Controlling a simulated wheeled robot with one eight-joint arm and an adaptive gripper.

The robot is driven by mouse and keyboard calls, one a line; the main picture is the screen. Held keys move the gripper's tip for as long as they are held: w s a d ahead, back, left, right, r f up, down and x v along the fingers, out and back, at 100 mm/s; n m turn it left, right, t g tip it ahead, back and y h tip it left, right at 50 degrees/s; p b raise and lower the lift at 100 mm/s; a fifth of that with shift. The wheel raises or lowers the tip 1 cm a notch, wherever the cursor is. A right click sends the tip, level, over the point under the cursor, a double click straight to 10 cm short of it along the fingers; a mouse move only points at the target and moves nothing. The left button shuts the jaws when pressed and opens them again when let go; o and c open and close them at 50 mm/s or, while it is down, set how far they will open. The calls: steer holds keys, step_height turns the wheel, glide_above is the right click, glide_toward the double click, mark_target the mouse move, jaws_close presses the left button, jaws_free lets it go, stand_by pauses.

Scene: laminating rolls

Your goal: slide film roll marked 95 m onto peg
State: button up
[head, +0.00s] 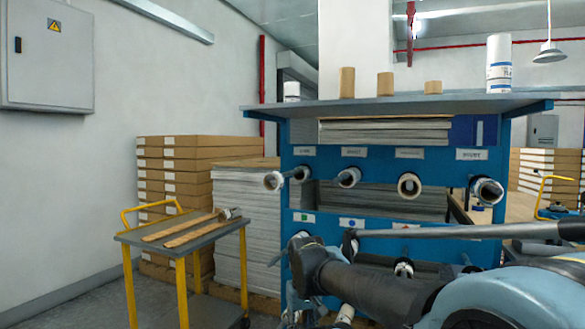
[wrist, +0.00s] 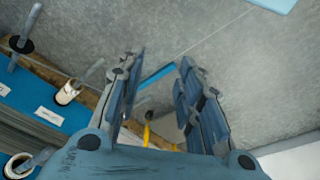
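Several film rolls are in the head view, but their markings are too small to read, so I cannot tell which is the 95 m roll. A tall white roll with a blue label (head: 499,64) stands upright on the rack's top shelf at the right. A shorter white roll (head: 291,91) stands at the shelf's left end. Pegs on the blue rack (head: 380,165) carry rolls, among them a white-ended roll (head: 273,181) at the upper left and one with a tan core (head: 409,185). My gripper (wrist: 158,78) is open and empty in the wrist view, with floor showing between its fingers.
Several brown cores (head: 347,82) stand on the top shelf (head: 400,104). A yellow-legged cart (head: 183,238) with wooden strips stands left of the rack. Stacked boxes (head: 174,180) are behind it. My arm crosses the rack's lower right. Floor is clear at far left.

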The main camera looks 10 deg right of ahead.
steer(key=shift+o, duration=0.8)
steer(key=o, duration=0.4)
steer(key=shift+s+r, duration=0.25)
steer(key=shift+r, duration=0.05)
steer(key=o, duration=0.8)
steer(key=r, duration=0.1)
steer(key=w+r, duration=0.1)
steer(key=r, duration=0.1)
steer(key=shift+w+a+r, duration=0.1)
steer(key=shift+w+a, duration=0.2)
steer(key=shift+a, duration=0.05)
steer(key=shift+o, duration=0.2)
steer(key=w+r+m+y, duration=0.4)
steer(key=w+r, duration=1.4)
steer(key=r, duration=0.3)
steer(key=w+d+r+m+t+y, duration=0.1)
steer(key=w+d+r+y, duration=0.1)
steer(key=w+r, duration=0.6)
steer(key=w+d+r+m+t+y, duration=0.2)
steer(key=w+d+r, duration=0.3)
steer(key=w+r, duration=0.4)
steer(key=shift+w+d, duration=0.2)
steer(key=shift+w, duration=0.95)
steer(key=x, duration=1.2)
steer(key=shift+w+r, duration=0.2)
